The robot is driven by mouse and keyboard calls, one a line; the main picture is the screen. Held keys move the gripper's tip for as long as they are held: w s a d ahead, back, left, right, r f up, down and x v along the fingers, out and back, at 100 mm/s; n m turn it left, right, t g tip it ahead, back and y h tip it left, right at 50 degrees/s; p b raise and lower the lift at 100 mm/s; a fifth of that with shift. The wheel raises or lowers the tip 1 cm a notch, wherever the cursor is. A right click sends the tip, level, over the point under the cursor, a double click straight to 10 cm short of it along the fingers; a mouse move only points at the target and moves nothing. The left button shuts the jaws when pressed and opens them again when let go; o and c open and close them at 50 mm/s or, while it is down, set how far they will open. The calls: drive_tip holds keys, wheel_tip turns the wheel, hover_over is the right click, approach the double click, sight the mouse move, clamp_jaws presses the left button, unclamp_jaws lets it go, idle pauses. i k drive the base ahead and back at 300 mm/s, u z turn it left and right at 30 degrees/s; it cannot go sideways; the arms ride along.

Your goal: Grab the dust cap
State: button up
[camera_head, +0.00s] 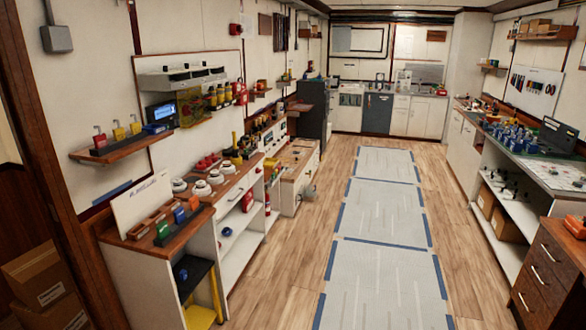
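I cannot pick out the dust cap with certainty at this size. Several white round pieces, one of them in front (202,188), sit on the wooden-topped left counter (230,187); I cannot tell whether any is a dust cap. Nearer on that counter are small green, blue and orange blocks, such as the orange one (194,202). Red pieces (207,162) stand behind the white ones. My gripper and arm are not in view.
A wooden wall shelf (122,147) holds several padlock-like items. The right bench (553,170) carries many blue parts and an open dark case (558,136). A drawer cabinet (543,275) stands front right. Grey mats (385,205) with blue edges line the clear aisle. Cardboard boxes (42,278) sit front left.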

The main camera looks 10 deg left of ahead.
sight(208, 160)
drive_tip(key=z, duration=0.05)
drive_tip(key=i, duration=4.55)
drive_tip(key=u, duration=0.7)
